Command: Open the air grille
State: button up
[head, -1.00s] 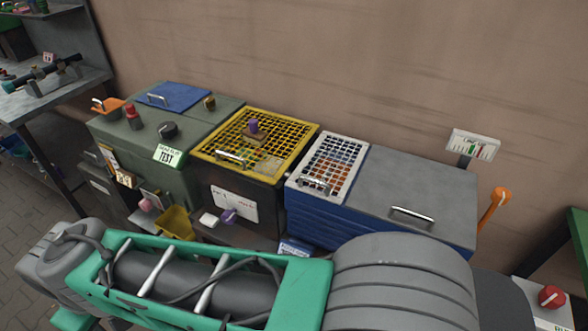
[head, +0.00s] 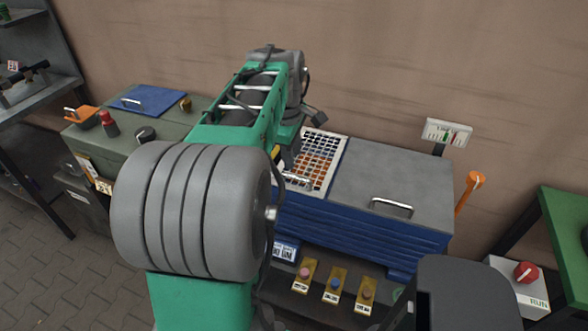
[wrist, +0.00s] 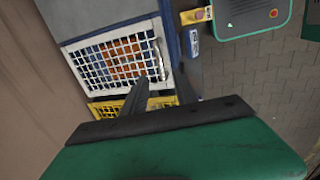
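A white-framed grille (head: 325,160) with orange behind its mesh sits on top of a blue box (head: 360,225), left of a grey lid. It lies flat and shut. Its metal handle (head: 297,181) is on the front edge. In the wrist view the white grille (wrist: 88,62) and its upright-looking handle (wrist: 158,60) are in full sight. My gripper (wrist: 160,78) has its two dark fingers apart, with the handle showing just beyond the gap between the tips. I see no contact. In the head view my arm mostly hides the gripper.
A yellow grille (wrist: 105,108) lies beside the white one, hidden by my arm in the head view. The grey lid (head: 395,175) has its own handle. An orange lever (head: 468,190) and a gauge (head: 447,132) are at right.

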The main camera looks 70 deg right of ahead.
aim_at(294, 177)
jog(key=f, duration=0.3)
jog(key=d+f, duration=0.1)
jog(key=f, duration=0.3)
jog(key=shift+d+f, duration=0.2)
jog(key=shift+c, duration=0.3)
grip_shut()
dwell(0.7)
